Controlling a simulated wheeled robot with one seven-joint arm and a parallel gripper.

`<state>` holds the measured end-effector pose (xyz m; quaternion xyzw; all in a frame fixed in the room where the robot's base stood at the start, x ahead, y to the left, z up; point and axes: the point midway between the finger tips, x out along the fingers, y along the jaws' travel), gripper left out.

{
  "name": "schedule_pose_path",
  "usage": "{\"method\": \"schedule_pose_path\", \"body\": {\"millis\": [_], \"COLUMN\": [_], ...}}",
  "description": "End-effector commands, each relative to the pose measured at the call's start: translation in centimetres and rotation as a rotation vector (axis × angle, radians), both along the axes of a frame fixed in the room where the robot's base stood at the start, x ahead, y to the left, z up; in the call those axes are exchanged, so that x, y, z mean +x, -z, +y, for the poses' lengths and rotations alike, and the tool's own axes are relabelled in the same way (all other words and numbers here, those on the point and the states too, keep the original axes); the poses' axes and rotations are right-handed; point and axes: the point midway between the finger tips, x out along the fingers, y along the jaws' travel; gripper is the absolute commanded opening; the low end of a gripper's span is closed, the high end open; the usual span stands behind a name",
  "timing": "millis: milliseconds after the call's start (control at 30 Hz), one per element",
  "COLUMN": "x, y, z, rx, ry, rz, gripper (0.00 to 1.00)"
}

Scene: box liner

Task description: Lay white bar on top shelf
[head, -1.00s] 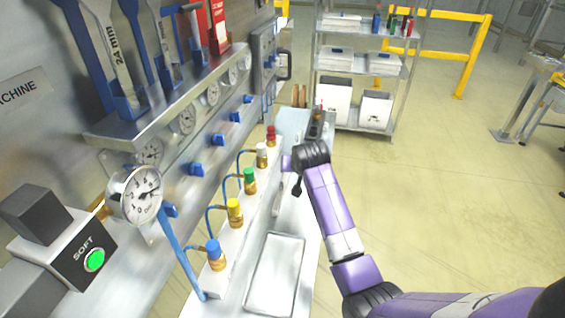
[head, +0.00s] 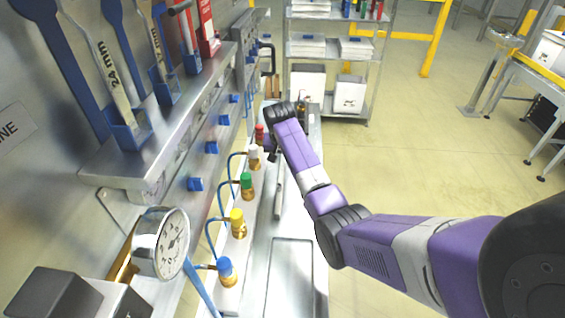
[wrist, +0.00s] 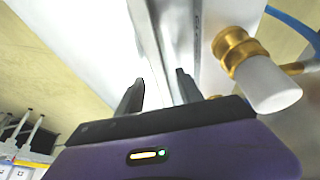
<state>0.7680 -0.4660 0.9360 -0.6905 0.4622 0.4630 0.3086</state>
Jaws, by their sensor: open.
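A narrow pale bar (head: 280,190) lies lengthwise on the bench beside the white valve manifold in the head view. In the wrist view a long pale, silvery bar (wrist: 160,35) runs down from the top edge towards my gripper (wrist: 160,88). My gripper is open, with one dark finger to the left of this bar and the other by its right side; contact cannot be told. In the head view the fingers are hidden behind my wrist, above the far part of the bench. A metal wall shelf (head: 105,172) holding upright wrenches is on the left. A rack (head: 328,63) with several shelves stands at the back.
Valves with coloured caps line the manifold; the white-capped valve (wrist: 265,80) is close on the gripper's right. A pressure gauge (head: 160,242) juts out at front left. A shallow tray (head: 290,280) lies on the near bench. Open floor (head: 430,150) is to the right.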

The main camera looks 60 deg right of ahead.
Motion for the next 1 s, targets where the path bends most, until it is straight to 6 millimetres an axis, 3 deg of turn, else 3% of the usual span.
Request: {"method": "schedule_pose_path", "body": {"millis": [167,400,633,1000], "x": [0.2,0.3,0.3,0.3], "y": [1.4,1.5,1.5,1.4], "z": [-0.5,-0.6,-0.6,-0.6], "rx": [0.0,-0.001,-0.001,-0.002], "ry": [0.0,-0.001,-0.001,-0.001], "rz": [-0.001,-0.002,-0.002,-0.003], "gripper": [0.44,0.44,0.0,0.0]}}
